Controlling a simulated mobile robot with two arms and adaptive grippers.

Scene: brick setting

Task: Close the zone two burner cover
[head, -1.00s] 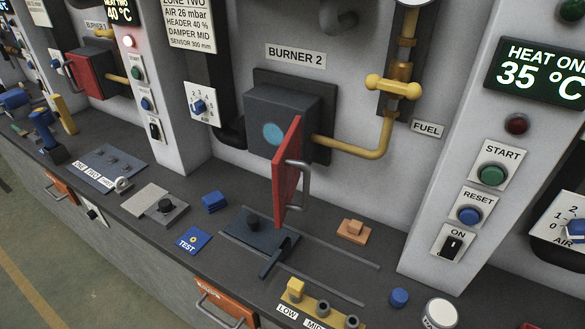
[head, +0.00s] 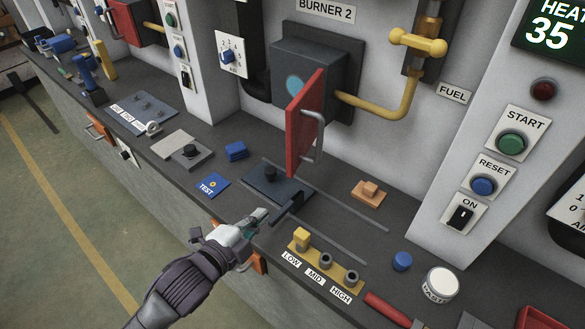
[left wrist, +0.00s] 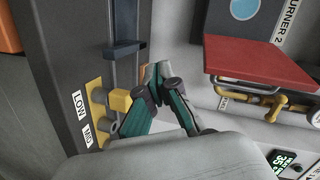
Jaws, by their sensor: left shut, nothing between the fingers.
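The red burner cover (head: 305,124) of burner 2 stands open, swung out from the dark grey burner box (head: 338,70) below the BURNER 2 label. Its grey bar handle (head: 319,139) is on the right face. The cover also shows in the left wrist view (left wrist: 258,60), with its handle (left wrist: 243,87) below it. My left gripper (head: 262,213) is shut and empty, near the counter's front edge, below the cover and apart from it. It also shows in the left wrist view (left wrist: 158,72), left of the cover. My right gripper is in neither view.
A dark sliding plate with a lever (head: 280,185) lies on the counter beneath the cover. The yellow LOW/MID/HIGH selector (head: 325,262) is right of my left gripper. A yellow fuel pipe (head: 385,110) runs right of the box. An orange block (head: 369,193) sits behind.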

